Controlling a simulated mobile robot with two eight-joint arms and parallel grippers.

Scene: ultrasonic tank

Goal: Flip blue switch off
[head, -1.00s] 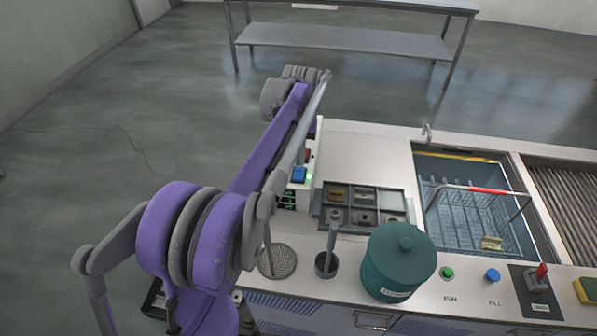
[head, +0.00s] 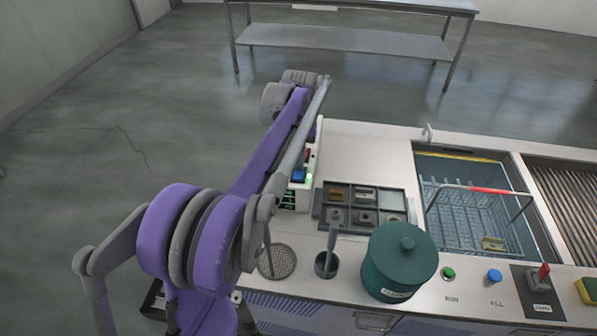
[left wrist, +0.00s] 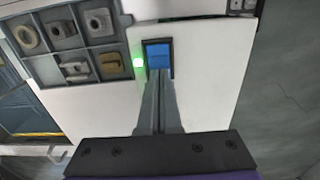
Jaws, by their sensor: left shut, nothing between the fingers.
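The blue switch (left wrist: 159,55) sits in a dark frame on a white panel in the left wrist view, with a lit green lamp (left wrist: 139,63) beside it. The switch (head: 299,175) also shows in the head view, on a white box just right of my left arm. My left gripper (left wrist: 159,82) is shut and empty. Its fingertips are at the lower edge of the switch; I cannot tell whether they touch it. In the head view my own arm hides most of this gripper. My right gripper is not in view.
A grey parts tray (head: 317,222) lies right of the box. A dark green lidded pot (head: 399,265), a small cup (head: 326,265) and a round mesh (head: 277,262) stand in front. The basin (head: 433,165) with a wire basket is further right. Open floor lies left.

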